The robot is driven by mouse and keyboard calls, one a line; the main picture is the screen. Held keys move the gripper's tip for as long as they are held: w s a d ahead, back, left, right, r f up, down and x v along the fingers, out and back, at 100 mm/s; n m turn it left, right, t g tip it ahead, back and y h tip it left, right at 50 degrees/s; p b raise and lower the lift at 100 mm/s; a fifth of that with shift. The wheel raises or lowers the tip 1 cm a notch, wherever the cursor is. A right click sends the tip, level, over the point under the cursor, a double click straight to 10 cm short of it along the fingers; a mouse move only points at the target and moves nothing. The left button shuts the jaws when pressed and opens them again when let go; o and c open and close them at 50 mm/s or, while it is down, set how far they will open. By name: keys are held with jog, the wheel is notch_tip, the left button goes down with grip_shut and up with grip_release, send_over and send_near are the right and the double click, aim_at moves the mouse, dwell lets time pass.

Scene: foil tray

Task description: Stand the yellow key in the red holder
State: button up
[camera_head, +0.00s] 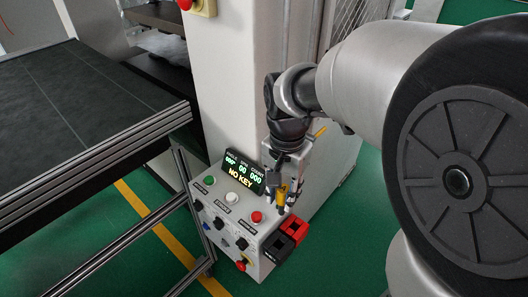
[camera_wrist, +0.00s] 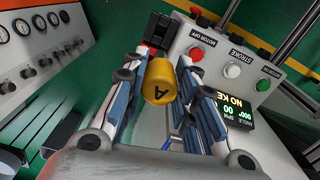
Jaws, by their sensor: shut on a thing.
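The yellow key (camera_head: 281,194) is held in my gripper (camera_head: 283,197), above the control box. In the wrist view the key's round yellow end, marked with a letter A (camera_wrist: 160,80), sits between the two fingers of my gripper (camera_wrist: 160,90), which is shut on it. The red holder (camera_head: 295,227) is fixed to the right side of the control box, below and a little to the right of the key. The key is apart from it. The red holder is not clearly visible in the wrist view.
A black holder (camera_head: 277,246) sits beside the red one and shows in the wrist view (camera_wrist: 157,27). The control box (camera_head: 225,213) has several buttons, knobs and a display (camera_head: 244,172) reading NO KEY. A dark table (camera_head: 80,100) stands left; a grey column (camera_head: 215,80) rises behind.

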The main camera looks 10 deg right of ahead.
jog(key=shift+r+p, duration=2.25)
jog(key=shift+r, duration=0.5)
